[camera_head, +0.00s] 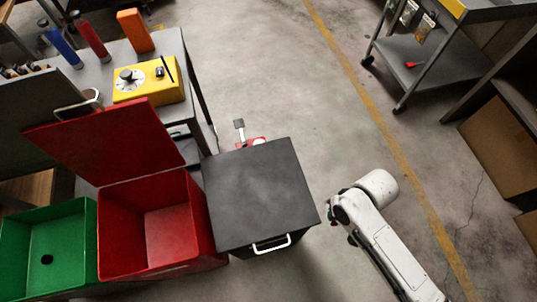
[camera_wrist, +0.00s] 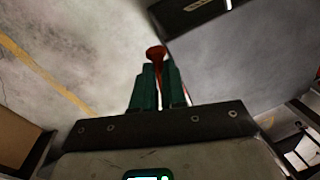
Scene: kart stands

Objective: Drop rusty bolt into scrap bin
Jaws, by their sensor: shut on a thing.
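My gripper (camera_wrist: 158,82) has green fingers shut on the rusty bolt (camera_wrist: 156,53), whose brown head sticks out past the fingertips in the wrist view. In the head view my gripper is mostly hidden by my white arm, right of the black bin, and the bolt cannot be made out. Three bins stand in a row: a green one (camera_head: 84,222), open with a small dark round thing inside; a red one (camera_head: 207,222) with its lid (camera_head: 110,148) raised; and a black one (camera_head: 258,195) with its lid shut and a white handle. I cannot tell which is the scrap bin.
A grey workbench (camera_head: 172,48) behind the bins holds a yellow box (camera_head: 148,82) with a dial, an orange block (camera_head: 135,30) and bottles. A grey cart (camera_head: 425,62) and a brown carton (camera_head: 500,150) stand at the right. The floor between is mostly clear.

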